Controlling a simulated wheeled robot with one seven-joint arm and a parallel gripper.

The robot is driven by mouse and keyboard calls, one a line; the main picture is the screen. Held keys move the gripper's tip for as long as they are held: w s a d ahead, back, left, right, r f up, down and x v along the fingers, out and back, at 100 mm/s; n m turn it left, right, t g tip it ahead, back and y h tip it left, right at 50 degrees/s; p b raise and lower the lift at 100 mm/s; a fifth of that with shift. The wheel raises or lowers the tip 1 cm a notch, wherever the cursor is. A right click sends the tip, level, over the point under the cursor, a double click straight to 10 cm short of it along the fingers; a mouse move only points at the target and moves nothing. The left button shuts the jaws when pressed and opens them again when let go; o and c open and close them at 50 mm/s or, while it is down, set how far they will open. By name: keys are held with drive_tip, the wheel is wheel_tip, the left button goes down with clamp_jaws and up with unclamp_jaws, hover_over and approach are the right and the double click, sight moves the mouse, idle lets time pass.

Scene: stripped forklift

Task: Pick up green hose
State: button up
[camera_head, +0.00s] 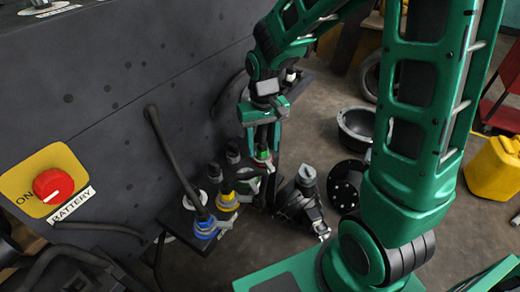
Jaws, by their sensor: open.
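My gripper (264,147) points down beside the dark forklift panel, its jaws open around or just in front of a small fitting with a green and red band (262,157). This fitting may be the end of the green hose; the fingers partly hide it, and I cannot tell whether they touch it. Dark hose ends with a blue collar (206,228) and a yellow collar (228,202) stand to its left, nearer the camera.
A red button on a yellow plate (53,185) is on the panel at left. A dark mechanical part (303,200) stands right of the fittings. A metal bowl (356,125), a yellow can (494,170) and a red stand (503,105) are on the floor at right.

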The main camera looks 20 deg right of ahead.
clamp_jaws()
